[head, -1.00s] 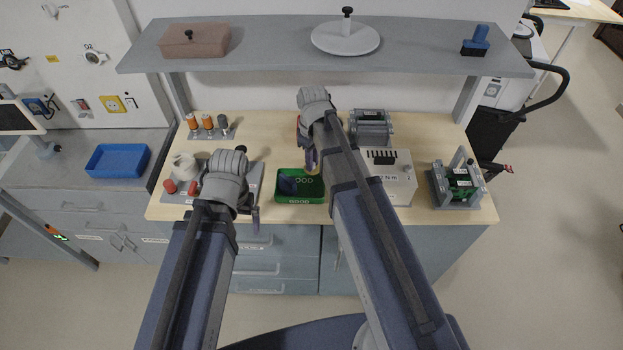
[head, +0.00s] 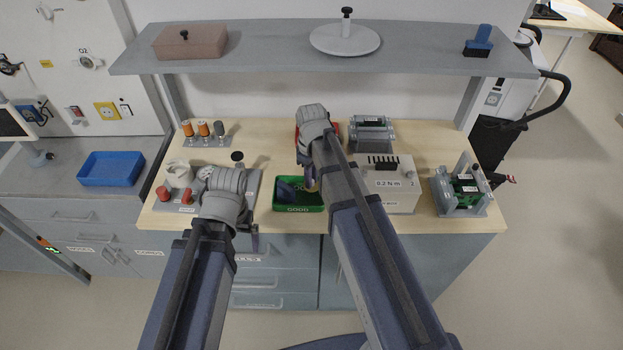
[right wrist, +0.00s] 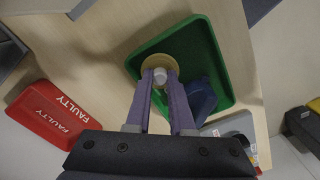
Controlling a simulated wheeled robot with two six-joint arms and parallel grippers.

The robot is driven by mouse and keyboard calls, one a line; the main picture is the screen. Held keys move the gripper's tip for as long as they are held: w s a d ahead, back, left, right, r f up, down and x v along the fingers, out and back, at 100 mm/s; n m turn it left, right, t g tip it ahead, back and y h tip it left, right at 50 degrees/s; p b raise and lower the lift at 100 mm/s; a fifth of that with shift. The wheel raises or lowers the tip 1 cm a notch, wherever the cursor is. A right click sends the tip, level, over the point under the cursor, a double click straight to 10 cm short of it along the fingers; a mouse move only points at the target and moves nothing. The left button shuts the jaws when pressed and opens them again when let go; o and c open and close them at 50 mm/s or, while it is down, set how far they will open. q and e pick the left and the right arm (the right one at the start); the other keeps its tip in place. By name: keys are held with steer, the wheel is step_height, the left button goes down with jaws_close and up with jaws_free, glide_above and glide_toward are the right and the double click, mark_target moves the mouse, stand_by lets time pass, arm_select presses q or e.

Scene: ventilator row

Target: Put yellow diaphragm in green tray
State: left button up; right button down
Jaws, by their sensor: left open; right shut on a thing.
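The yellow diaphragm (right wrist: 158,58) is a round tan-yellow disc with a pale stem in the right wrist view. My right gripper (right wrist: 160,80) is shut on its stem. The disc overlaps the green tray (right wrist: 215,65), near one edge; I cannot tell how high it is above the floor. The tray, marked GOOD, also shows in the head view (head: 298,209), with the right gripper (head: 309,182) over its right part. A dark blue piece (right wrist: 200,100) lies in the tray beside the disc. My left gripper (head: 250,238) is open at the bench's front edge, left of the tray.
A red FAULTY tray (right wrist: 52,113) lies apart from the green one. A grey test box (head: 390,188) stands right of my right arm. A grey fixture (head: 460,190) is at the right end. A shelf (head: 270,55) spans above the bench. A blue tray (head: 110,169) sits at left.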

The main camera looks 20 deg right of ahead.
steer(key=shift+f+b, duration=0.5)
steer(key=shift+f, duration=0.1)
steer(key=c, duration=0.8)
jaws_free()
steer(key=shift+r, duration=0.2)
step_height(320, 180, up, 13)
steer(key=p, duration=1.4)
steer(key=s+a+m, duration=0.1)
steer(key=s+a, duration=0.2)
steer(key=s, duration=0.2)
steer(key=s+a+m, duration=0.1)
steer(key=s+a, duration=0.3)
steer(key=s, duration=0.1)
steer(key=s+a+m+h, duration=0.1)
steer(key=s+a, duration=0.3)
steer(key=s, duration=0.1)
steer(key=shift+s+a+m+b, duration=0.1)
steer(key=shift+s+m+b, duration=0.15)
steer(key=shift+m+b, duration=0.1)
